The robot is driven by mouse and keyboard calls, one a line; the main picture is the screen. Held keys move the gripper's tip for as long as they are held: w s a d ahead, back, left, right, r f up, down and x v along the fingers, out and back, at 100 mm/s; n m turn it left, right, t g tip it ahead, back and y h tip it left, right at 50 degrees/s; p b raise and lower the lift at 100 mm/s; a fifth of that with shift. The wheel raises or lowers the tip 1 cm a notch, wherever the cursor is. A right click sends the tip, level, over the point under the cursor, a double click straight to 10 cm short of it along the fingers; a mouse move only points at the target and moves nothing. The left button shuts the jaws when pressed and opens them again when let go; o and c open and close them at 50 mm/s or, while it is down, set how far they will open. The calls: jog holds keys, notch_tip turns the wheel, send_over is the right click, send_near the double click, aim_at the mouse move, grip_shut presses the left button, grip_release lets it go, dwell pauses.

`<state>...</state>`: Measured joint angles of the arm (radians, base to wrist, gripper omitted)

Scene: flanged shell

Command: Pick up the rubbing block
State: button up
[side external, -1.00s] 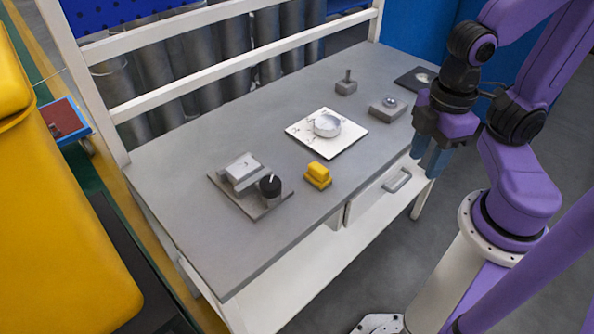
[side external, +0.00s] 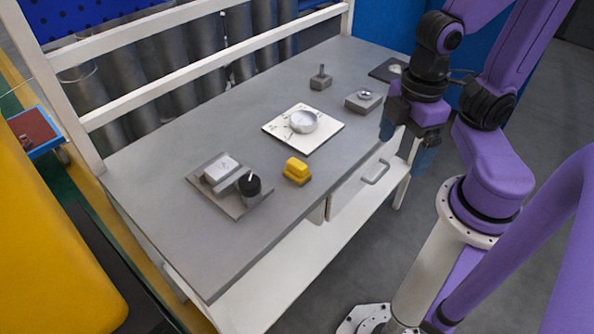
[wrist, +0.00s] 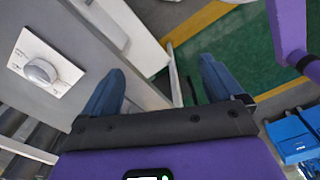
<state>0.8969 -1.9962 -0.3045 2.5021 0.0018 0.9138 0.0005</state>
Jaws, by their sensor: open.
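In the wrist view the open fingers (wrist: 160,70) point past the bench side towards the floor. The yellow block does not show in that view.
A white plate with a round silver part (side external: 303,122) lies behind the block. A grey fixture with a black knob (side external: 250,187) stands to its left. Small grey blocks (side external: 363,101) stand at the back right.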

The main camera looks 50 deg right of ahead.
jog(key=m, duration=3.1)
send_over(297, 163)
notch_tip(297, 163, down, 11)
jog(key=shift+w+d, duration=0.1)
jog(key=shift+d, duration=0.05)
jog(key=shift+a+f, duration=0.2)
jog(key=shift+f, duration=3.05)
jog(key=c, duration=1.2)
